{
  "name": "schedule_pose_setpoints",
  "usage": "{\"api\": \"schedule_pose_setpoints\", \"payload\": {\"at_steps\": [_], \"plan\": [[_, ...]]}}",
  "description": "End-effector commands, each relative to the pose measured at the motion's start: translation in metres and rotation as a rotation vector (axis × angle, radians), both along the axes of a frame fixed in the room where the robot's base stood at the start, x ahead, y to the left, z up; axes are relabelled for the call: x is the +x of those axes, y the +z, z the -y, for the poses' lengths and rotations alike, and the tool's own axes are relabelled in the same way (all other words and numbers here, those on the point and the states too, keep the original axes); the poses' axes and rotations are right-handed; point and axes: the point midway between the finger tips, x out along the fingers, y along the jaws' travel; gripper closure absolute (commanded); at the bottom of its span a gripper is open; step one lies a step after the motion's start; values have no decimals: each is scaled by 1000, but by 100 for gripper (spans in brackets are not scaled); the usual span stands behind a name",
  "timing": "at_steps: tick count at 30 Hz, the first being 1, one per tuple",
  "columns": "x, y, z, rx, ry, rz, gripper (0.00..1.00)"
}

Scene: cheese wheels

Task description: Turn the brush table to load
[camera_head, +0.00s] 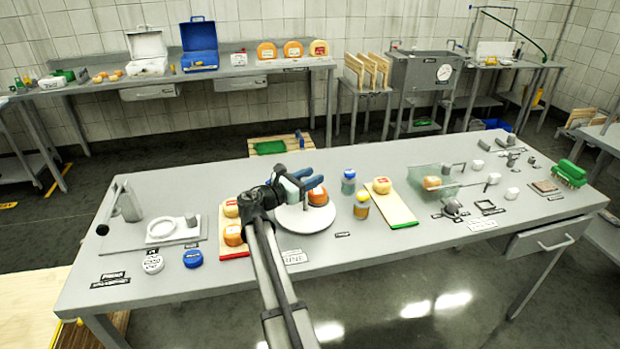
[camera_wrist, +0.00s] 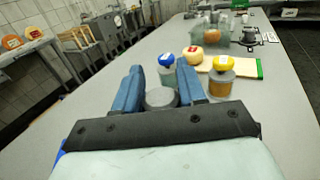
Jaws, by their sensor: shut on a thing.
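The brush table, a round white turntable (camera_head: 303,220), stands near the middle of the bench. An orange cheese (camera_head: 318,196) with a red top sits toward its far right side. My gripper (camera_head: 312,179) is over the disc's far side, its blue fingers pointing right, close to this cheese. In the wrist view my gripper (camera_wrist: 162,85) has a grey round piece (camera_wrist: 160,97) between its fingers and is shut on it. I cannot tell whether that piece belongs to the turntable. My arm and gripper hide part of the disc.
Two cheeses (camera_head: 232,235) lie on a red-edged board left of the disc. A blue-topped jar (camera_head: 348,187) and a yellow-topped jar (camera_head: 362,208) stand close on its right, before a green-edged board (camera_head: 397,214).

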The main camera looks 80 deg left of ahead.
Motion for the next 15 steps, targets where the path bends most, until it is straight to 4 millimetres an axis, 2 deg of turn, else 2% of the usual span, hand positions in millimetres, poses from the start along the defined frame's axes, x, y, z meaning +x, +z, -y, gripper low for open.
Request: {"api": "schedule_pose_setpoints", "payload": {"at_steps": [9, 15], "plan": [[0, 0, -1, 0, -9, 0, 100], [0, 0, -2, 0, -116, 0, 100]]}}
